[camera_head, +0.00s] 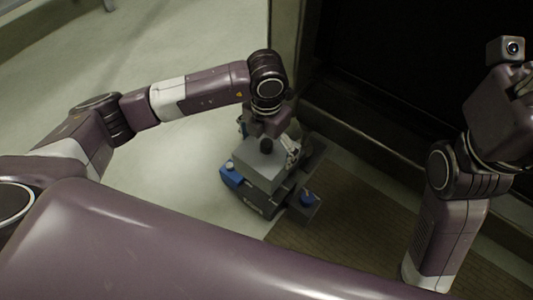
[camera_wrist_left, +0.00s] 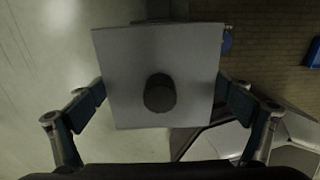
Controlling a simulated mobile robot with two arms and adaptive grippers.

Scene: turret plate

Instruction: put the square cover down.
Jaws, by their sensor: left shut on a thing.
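The square cover (camera_head: 258,169) is a flat grey plate with a dark round knob (camera_wrist_left: 160,93) in its middle. My left gripper (camera_head: 268,143) is above it, pointing down. In the left wrist view the cover (camera_wrist_left: 125,60) fills the middle, and the fingers of my left gripper (camera_wrist_left: 160,96) are shut on its two opposite side edges. The cover hides most of what is under it. In the head view it is over a dark device (camera_head: 250,205); whether it touches the device I cannot tell. My right gripper is not in view; only the right arm shows.
The device has a blue part (camera_head: 231,175) at its left and another blue part (camera_head: 307,199) at its right. A brown ribbed mat (camera_head: 350,225) lies to the right. A dark recess with a raised edge is behind. Pale floor (camera_head: 190,160) is clear at the left.

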